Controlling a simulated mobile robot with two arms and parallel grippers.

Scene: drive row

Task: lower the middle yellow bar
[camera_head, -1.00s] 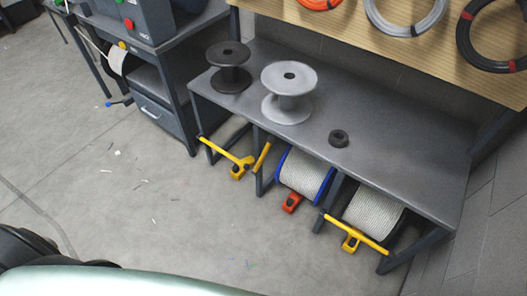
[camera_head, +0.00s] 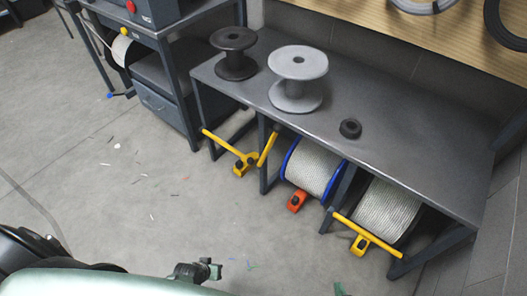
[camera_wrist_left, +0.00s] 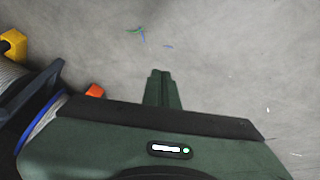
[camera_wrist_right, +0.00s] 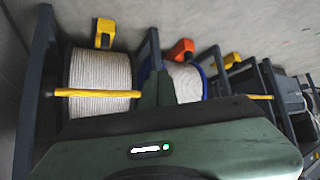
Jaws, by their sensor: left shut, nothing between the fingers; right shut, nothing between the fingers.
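In the head view the middle yellow bar (camera_head: 267,149) stands raised at the post left of the blue-flanged reel (camera_head: 313,166), not across its bay. An orange catch (camera_head: 297,200) sits in front of that bay, apart from the bar. My right gripper (camera_head: 340,289) shows only a green tip at the bottom edge. It is shut and empty, apart from the bar; its fingers also show in the right wrist view (camera_wrist_right: 160,75). My left gripper (camera_wrist_left: 162,75) is shut and empty above bare floor. The middle bar cannot be made out in either wrist view.
The left yellow bar (camera_head: 222,143) and right yellow bar (camera_head: 367,234) lie across their bays. The grey bench (camera_head: 400,150) above carries a dark spool (camera_head: 234,60), a grey spool (camera_head: 297,85) and a small black ring (camera_head: 350,128). The floor in front is open with small scraps.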

